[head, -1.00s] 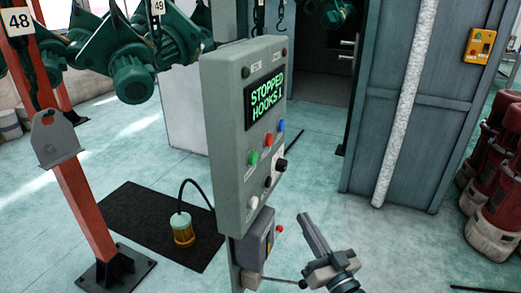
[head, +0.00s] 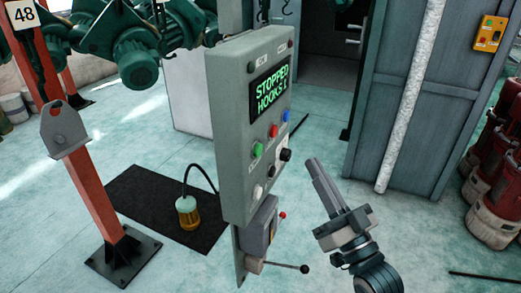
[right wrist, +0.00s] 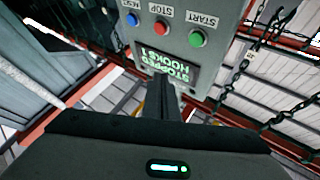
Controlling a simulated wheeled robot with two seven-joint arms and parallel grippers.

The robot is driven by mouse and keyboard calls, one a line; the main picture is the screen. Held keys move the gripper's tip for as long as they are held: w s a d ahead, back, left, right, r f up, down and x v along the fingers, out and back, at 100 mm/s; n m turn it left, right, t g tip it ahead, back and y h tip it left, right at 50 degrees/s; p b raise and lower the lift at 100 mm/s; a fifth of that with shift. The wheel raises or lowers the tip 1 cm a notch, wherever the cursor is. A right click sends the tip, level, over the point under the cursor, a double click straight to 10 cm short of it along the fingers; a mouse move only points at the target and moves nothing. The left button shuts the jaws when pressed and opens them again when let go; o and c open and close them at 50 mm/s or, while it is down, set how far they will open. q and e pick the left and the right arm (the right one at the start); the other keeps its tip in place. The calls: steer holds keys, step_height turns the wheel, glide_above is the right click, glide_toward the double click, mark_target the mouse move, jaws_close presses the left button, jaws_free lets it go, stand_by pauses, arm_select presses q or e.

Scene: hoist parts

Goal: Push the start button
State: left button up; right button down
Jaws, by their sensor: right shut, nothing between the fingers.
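A grey control box (head: 232,120) stands on a post, its display reading STOPPED HOOKS 1. The green start button (head: 258,149) is on its face, with a red stop button (head: 273,131) and a blue button (head: 286,117) beside it. In the right wrist view the green button (right wrist: 197,38) sits under its START label, next to the red one (right wrist: 162,34). My right gripper (head: 312,163) is shut and empty, to the right of the box and apart from the buttons in the head view. Its fingers (right wrist: 166,92) overlap the display's lower edge in the wrist view. My left gripper is not in view.
Below the box is a smaller grey unit (head: 258,228) and a lever with a black knob (head: 305,269). An orange column (head: 85,185) stands at left.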

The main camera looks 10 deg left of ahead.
mark_target(258, 150)
steer(key=shift+a, duration=0.15)
steer(key=w+a, duration=0.2)
steer(key=a, duration=0.6)
steer(key=shift+w+b, duration=0.35)
stand_by(1.4)
